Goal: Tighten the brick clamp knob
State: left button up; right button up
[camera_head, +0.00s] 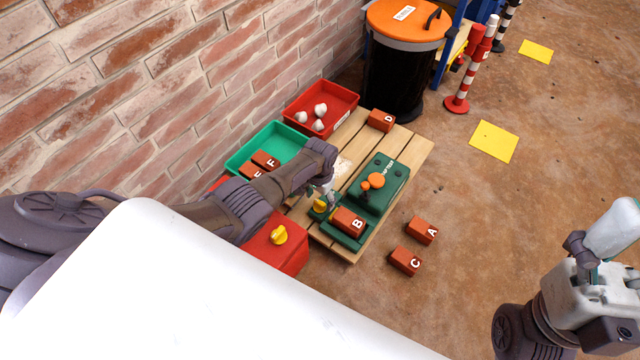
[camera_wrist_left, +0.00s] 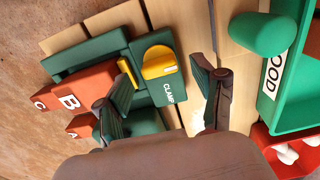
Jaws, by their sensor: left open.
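The green brick clamp holds a brick marked B (camera_head: 348,221) in its bed on the wooden pallet. Its yellow knob (camera_head: 320,206) stands at the bed's left end. In the left wrist view the knob (camera_wrist_left: 159,62) sits on a green block lettered CLAMP, beside brick B (camera_wrist_left: 78,97). My left gripper (camera_head: 327,191) is close above the knob. In the left wrist view its two fingers (camera_wrist_left: 160,70) are spread apart, one to each side of the knob, with nothing held. I cannot tell whether they touch it.
A green machine with an orange knob (camera_head: 374,181) stands beside the clamp. Brick D (camera_head: 381,120) is on the pallet; bricks A (camera_head: 422,230) and C (camera_head: 405,261) lie on the floor. Green (camera_head: 240,158) and red (camera_head: 346,95) trays line the brick wall. A black bin (camera_head: 396,75) stands behind.

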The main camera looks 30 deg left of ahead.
aim_at(320, 202)
pick_arm(q)
notch_tip(320, 202, up, 11)
jog(key=shift+f, duration=0.15)
dwell(0.6)
